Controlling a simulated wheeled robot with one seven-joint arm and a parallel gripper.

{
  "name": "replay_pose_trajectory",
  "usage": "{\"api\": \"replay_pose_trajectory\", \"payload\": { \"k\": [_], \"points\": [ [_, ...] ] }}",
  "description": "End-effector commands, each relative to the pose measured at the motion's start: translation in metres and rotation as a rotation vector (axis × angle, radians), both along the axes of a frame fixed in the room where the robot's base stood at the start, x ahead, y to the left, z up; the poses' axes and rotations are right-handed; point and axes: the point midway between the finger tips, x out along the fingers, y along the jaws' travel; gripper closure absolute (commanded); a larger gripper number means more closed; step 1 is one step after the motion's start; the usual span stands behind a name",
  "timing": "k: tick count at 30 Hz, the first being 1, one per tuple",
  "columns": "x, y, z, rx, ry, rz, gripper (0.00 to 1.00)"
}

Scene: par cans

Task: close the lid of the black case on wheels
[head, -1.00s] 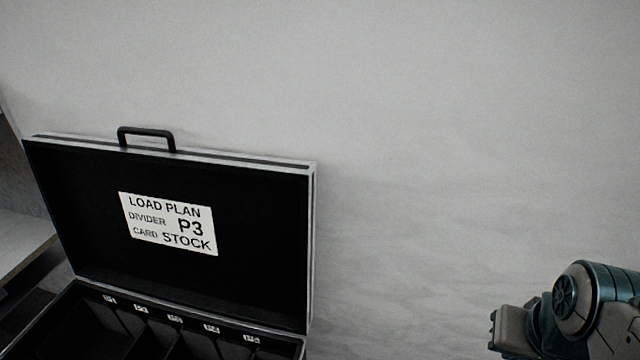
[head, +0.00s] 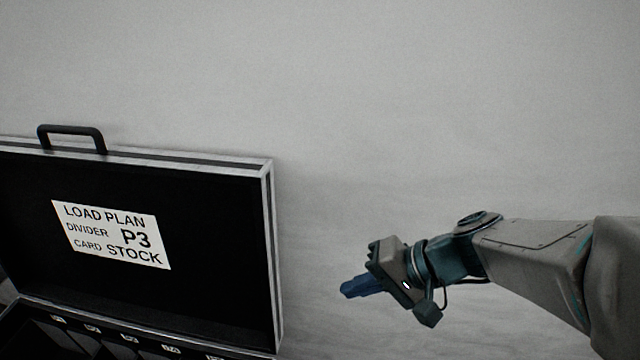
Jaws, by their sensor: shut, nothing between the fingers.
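The black case (head: 30,325) is at the lower left in the head view, and most of its body is cut off by the frame. Its lid (head: 215,225) stands raised and open, with silver edges and a black handle (head: 72,130) on its top edge. A white label reading LOAD PLAN (head: 110,234) is on the lid's inner face. The wheels are out of view. My gripper (head: 346,290) is to the right of the lid, apart from it, with its blue fingers together, empty and pointing left.
A plain pale grey wall (head: 400,100) fills the background behind the lid and my arm. Labelled compartments (head: 90,338) show along the back of the case. The space between my gripper and the lid's right edge is clear.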

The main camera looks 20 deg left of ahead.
Motion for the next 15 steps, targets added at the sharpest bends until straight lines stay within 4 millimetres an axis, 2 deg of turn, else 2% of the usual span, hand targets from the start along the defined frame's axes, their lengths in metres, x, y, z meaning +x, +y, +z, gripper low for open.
{"api": "replay_pose_trajectory", "payload": {
  "k": [1, 6, 10, 15],
  "points": [
    [0.008, 0.014, -0.007, 0.083, 0.025, -0.015, 1.0],
    [0.041, 0.051, -0.004, 0.358, 0.053, -0.101, 1.0],
    [0.069, 0.066, -0.001, 0.518, 0.05, -0.189, 1.0],
    [0.095, 0.072, 0.001, 0.638, 0.037, -0.279, 1.0]
  ]
}}
